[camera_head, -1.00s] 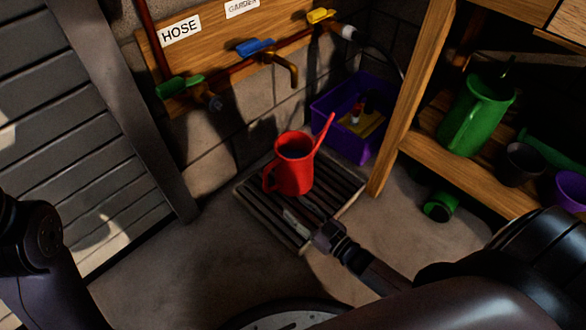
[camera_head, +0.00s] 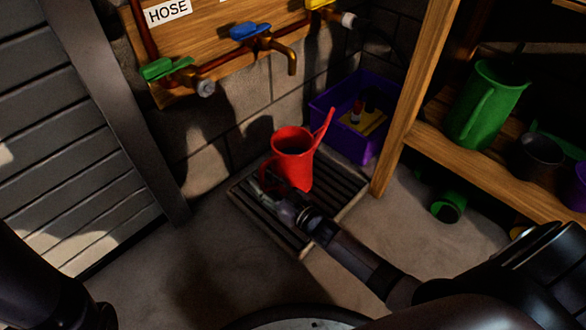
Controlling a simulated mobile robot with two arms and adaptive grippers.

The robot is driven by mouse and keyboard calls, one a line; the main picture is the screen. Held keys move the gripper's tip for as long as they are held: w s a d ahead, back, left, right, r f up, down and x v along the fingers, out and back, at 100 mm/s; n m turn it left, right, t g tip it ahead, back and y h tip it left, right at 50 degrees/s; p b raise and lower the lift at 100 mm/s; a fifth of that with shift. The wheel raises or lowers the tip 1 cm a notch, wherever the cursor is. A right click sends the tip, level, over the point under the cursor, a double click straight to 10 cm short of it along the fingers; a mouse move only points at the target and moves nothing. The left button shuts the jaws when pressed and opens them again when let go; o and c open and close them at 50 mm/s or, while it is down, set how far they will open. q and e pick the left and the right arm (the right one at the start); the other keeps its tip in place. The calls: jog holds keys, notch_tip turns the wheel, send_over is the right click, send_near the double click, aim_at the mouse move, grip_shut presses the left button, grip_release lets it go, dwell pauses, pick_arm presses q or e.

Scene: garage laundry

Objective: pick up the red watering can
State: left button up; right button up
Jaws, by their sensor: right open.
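The red watering can (camera_head: 294,160) stands upright on the slatted drain grate (camera_head: 333,205) by the wall, its spout pointing up to the right. Its handle is on the left side, partly hidden behind my gripper. My right gripper (camera_head: 268,187) reaches in from the lower right, its open fingers at the can's lower front left, near the handle. I cannot tell whether the fingers touch the can. My left arm shows at the lower left edge, but its gripper is out of view.
Taps with green, blue (camera_head: 250,31) and yellow handles stick out from the wall above the can. A purple crate (camera_head: 338,137) stands behind right. A wooden shelf (camera_head: 470,182) with a green jug (camera_head: 487,105) is at the right. Floor left of the grate is clear.

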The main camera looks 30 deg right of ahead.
jog(key=shift+w, duration=0.15)
jog(key=shift+c, duration=0.4)
grip_shut()
dwell(0.6)
